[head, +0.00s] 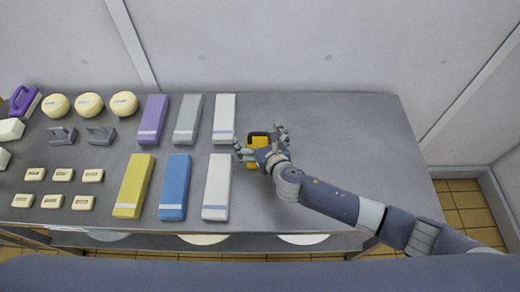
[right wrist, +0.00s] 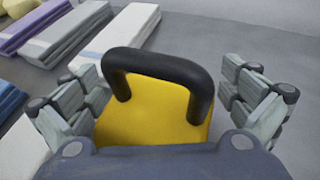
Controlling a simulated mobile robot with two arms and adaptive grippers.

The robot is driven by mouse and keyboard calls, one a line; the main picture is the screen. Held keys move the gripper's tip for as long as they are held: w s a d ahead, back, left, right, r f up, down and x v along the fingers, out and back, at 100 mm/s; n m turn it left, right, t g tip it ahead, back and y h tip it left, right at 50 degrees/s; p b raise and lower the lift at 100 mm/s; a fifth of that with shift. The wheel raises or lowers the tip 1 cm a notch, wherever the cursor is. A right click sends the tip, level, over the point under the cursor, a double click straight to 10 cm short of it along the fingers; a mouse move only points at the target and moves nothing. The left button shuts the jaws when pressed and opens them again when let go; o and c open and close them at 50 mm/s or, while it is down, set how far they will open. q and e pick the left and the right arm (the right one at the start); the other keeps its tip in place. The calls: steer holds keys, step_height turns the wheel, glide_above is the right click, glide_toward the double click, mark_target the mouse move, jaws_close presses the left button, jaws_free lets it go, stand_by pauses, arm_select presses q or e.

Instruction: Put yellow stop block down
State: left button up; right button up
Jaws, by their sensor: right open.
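The yellow stop block (head: 256,140) with a black handle stands on the grey table (head: 340,125), right of the rows of long boxes. It also shows in the right wrist view (right wrist: 155,115), its black handle (right wrist: 158,63) arching over the top. My right gripper (head: 262,143) is at the block, its fingers spread to either side. In the right wrist view the open fingers (right wrist: 165,95) are apart from the handle, with gaps on both sides. The block's near lower part is hidden by my gripper. My left gripper is not in view.
Purple (head: 152,119), grey (head: 187,119) and white (head: 223,118) boxes lie behind yellow (head: 133,185), blue (head: 174,186) and white (head: 217,186) ones. Round cream pieces (head: 89,105) and small cream blocks (head: 63,174) are at the left. The table's right side is clear.

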steer(key=shift+r, duration=0.1)
steer(key=c, duration=1.5)
steer(key=shift+c, duration=0.2)
